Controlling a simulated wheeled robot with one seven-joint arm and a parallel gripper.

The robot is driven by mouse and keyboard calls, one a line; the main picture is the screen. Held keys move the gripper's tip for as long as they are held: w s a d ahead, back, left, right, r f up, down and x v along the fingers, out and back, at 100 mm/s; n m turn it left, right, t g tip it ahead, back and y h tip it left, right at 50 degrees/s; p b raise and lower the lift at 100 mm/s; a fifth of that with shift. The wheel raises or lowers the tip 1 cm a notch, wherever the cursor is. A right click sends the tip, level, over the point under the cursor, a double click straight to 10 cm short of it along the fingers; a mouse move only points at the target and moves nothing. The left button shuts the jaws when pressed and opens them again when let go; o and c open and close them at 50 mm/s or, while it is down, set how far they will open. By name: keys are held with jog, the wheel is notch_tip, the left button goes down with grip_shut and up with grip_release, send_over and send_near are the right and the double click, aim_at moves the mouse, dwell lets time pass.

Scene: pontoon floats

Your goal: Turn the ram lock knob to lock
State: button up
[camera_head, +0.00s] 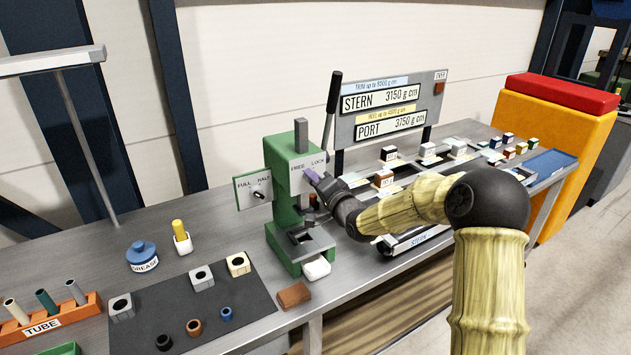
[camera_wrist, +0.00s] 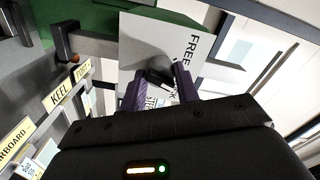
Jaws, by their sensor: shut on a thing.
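The ram lock knob (camera_wrist: 160,70) is a dark knob on a light plate (camera_wrist: 135,50) marked FREE and LOCK, on the front of the green press (camera_head: 284,205). In the head view the plate (camera_head: 308,163) shows FREE at left and LOCK at right, and my gripper hides the knob. My gripper (camera_wrist: 160,88) has purple fingers on both sides of the knob and is shut on it. In the head view my gripper (camera_head: 318,180) reaches the press from the right. Which mark the knob points to cannot be told.
A black lever (camera_head: 332,105) rises beside the press. A FULL/HALF plate with a small knob (camera_head: 259,194) sticks out at left. A white block (camera_head: 316,268) and a brown block (camera_head: 294,295) lie in front. A sign board (camera_head: 392,107) stands behind.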

jog(key=m, duration=0.5)
dwell(0.4)
jog(key=o, duration=1)
jog(key=shift+c, duration=0.2)
jog(key=b+v, duration=0.3)
jog(key=v, duration=1.4)
jog(key=shift+d, duration=0.2)
jog(key=shift+s, duration=0.1)
